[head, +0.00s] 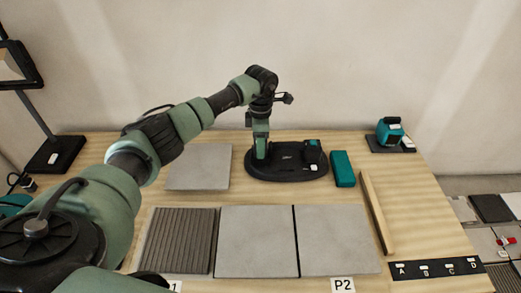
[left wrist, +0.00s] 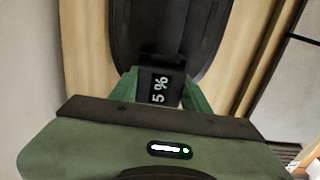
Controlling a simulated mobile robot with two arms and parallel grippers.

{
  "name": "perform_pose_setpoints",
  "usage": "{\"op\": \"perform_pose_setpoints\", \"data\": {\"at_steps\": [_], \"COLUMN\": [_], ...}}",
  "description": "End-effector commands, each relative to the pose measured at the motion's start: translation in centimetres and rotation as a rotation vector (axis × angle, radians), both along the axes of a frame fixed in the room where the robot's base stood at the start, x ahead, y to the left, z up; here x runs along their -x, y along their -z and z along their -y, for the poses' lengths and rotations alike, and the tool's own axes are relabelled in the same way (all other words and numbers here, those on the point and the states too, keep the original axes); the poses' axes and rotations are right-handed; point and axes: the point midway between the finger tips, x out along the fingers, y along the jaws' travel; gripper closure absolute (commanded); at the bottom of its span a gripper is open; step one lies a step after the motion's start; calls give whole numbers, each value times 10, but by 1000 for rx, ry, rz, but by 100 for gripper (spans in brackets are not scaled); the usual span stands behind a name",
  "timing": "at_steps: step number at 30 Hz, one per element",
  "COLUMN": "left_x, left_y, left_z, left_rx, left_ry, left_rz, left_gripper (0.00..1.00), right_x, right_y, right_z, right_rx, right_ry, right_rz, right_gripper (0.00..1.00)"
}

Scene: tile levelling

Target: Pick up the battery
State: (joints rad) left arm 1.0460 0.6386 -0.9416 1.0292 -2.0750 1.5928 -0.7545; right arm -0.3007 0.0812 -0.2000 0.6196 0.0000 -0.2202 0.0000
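A small dark block marked "5 %", which looks like the battery (left wrist: 160,86), sits between the green fingers of my left gripper (left wrist: 160,98) in the left wrist view. The fingers lie against both its sides with no gap that I can see. In the head view my left gripper (head: 261,152) points down at the left part of a black oval base (head: 285,172). The battery is hidden there behind the gripper. I cannot tell whether it still touches the base. My right gripper is in neither view.
A dark, round-topped part (head: 312,153) stands on the base's right side. A teal box (head: 342,168) is just right of it. A teal device (head: 389,132) stands at the back right. Grey tiles (head: 257,242) cover the front, and a wooden strip (head: 377,212) lies right of them.

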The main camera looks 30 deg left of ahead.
Motion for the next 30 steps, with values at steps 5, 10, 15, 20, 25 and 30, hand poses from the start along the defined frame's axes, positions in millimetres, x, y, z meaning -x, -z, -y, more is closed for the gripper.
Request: {"op": "perform_pose_setpoints", "data": {"at_steps": [5, 10, 15, 20, 25, 30], "left_x": [0, 0, -1, -1, -2, -1], "left_y": [-1, -1, -6, -24, -55, -94], "left_z": [0, 0, 0, 0, 0, 0], "left_rx": [0, 0, 1, 0, 1, 0], "left_ry": [0, 0, -1, 0, 0, 0], "left_rz": [1, 1, 3, 5, 6, 6], "left_gripper": [100, 100, 100, 100, 100, 100], "right_x": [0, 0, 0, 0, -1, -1], "right_y": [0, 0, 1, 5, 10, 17], "right_z": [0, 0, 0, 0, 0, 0], "right_rx": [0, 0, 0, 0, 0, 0], "right_ry": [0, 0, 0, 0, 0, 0], "right_rz": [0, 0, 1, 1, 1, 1], "right_gripper": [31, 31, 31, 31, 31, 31]}}
